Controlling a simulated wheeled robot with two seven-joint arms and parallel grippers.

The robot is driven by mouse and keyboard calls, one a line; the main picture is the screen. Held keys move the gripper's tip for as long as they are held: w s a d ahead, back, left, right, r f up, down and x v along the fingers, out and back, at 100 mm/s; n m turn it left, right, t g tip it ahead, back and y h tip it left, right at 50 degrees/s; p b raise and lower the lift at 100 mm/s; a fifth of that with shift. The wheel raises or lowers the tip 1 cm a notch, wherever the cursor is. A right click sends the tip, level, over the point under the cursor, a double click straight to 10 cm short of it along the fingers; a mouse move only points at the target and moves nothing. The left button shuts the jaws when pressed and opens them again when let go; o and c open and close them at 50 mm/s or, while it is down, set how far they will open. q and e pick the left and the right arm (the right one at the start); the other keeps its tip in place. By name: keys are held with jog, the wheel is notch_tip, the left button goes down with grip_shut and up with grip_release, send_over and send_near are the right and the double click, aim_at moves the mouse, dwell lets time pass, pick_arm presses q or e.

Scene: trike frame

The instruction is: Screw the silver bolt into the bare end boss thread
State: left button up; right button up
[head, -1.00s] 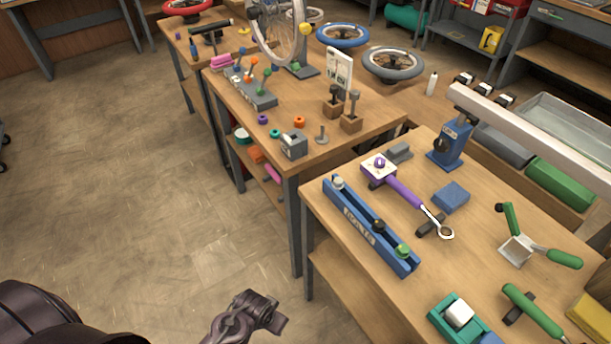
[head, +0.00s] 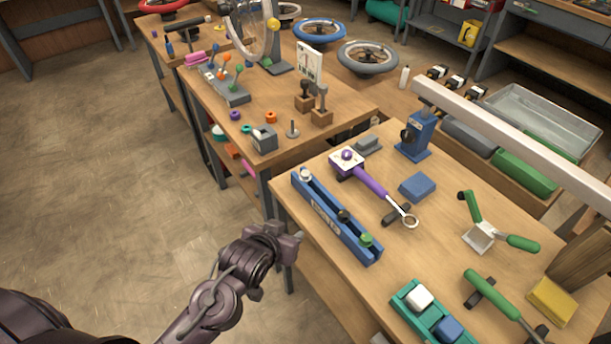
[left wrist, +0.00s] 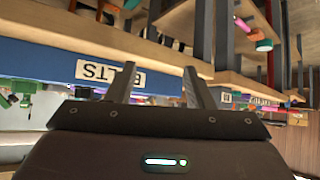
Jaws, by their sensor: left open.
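The silver bolt (head: 305,175) stands upright at the far left end of the blue rack (head: 322,215) on the near bench. A black bolt (head: 343,215) and a green bolt (head: 366,240) stand farther along the rack. The pale frame tube (head: 520,140) runs above a blue clamp stand (head: 417,137); I cannot make out the boss thread. My left gripper (head: 296,242) is beside the bench edge, left of the rack and apart from it. In the left wrist view its fingers (left wrist: 160,86) are open and empty, facing the rack's label (left wrist: 110,73). My right gripper is not in view.
A purple-handled ratchet tool (head: 370,183), a blue block (head: 417,186), a green-handled tool (head: 478,235) and a green tray (head: 410,305) lie on the bench. A second bench (head: 240,130) with knobs and small parts stands behind. The floor at left is clear.

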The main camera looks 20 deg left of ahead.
aim_at(303, 177)
pick_arm(q)
jog(key=w+t, duration=0.2)
jog(key=w, duration=0.3)
jog(key=w+r+t+h+p, duration=0.1)
jog(key=w+t, duration=0.2)
jog(key=w, duration=0.2)
jog(key=w+t, duration=0.3)
jog(key=w, duration=0.2)
jog(key=shift+a+r+m+h, duration=0.15)
jog(key=shift+r+m+h, duration=0.2)
jog(key=shift+m+h, duration=0.05)
grip_shut()
